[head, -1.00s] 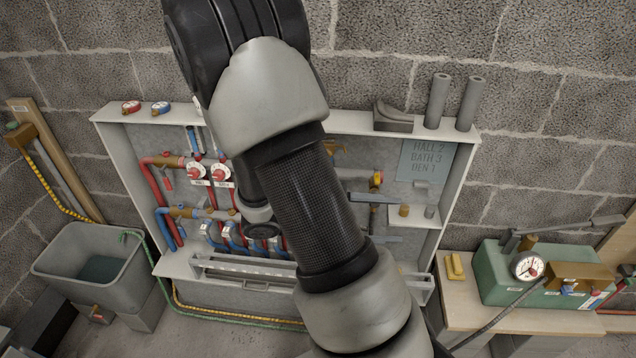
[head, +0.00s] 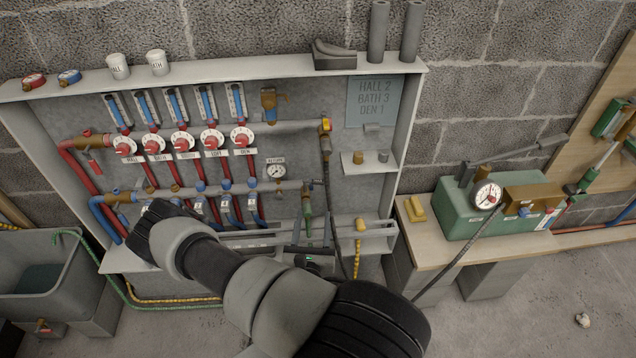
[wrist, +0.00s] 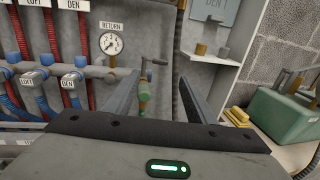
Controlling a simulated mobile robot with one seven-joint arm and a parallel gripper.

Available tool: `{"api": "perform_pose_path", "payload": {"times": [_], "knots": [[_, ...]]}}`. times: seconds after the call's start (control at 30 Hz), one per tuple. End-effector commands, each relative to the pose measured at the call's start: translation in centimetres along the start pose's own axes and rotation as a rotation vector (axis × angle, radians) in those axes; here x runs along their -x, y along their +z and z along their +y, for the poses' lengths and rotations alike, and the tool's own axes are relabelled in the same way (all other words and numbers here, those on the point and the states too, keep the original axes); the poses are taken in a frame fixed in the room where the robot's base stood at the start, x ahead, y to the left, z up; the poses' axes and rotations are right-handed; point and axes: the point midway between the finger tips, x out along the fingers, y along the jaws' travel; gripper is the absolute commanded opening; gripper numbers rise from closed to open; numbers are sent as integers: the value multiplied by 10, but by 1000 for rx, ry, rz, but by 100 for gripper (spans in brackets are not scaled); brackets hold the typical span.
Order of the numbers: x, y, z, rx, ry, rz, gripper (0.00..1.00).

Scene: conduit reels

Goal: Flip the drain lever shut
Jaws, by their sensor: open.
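The drain valve with its green fitting (wrist: 144,92) hangs at the right end of the lower manifold bar in the wrist view. Its small lever (wrist: 158,62) sticks out to the right at the top, roughly level. In the head view the green fitting (head: 307,208) sits right of the return gauge, with the lever too small to read clearly. My gripper (wrist: 159,78) is open and empty. Its two fingers point toward the valve, which shows between them, closer to the left finger. I cannot tell any contact. In the head view my gripper is low in front of the cabinet, partly hidden by my arm.
The return gauge (head: 276,171) is left of the valve. A black hose (head: 330,215) hangs close on its right. A white rail (head: 350,232) runs along the cabinet's front below. A green pump box (head: 470,205) stands on the bench at right.

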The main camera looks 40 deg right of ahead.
Motion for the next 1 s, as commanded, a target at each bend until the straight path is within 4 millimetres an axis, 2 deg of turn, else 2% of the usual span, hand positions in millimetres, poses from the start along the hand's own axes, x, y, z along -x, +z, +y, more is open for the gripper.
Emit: {"api": "perform_pose_path", "payload": {"times": [0.4,0.6,0.8,1.0], "knots": [[-90,0,-1,-2,-5,-4,51],[-129,0,-2,-1,-5,-4,51],[-151,0,-2,0,-5,-1,51],[-158,1,-1,1,-4,-1,51]]}}
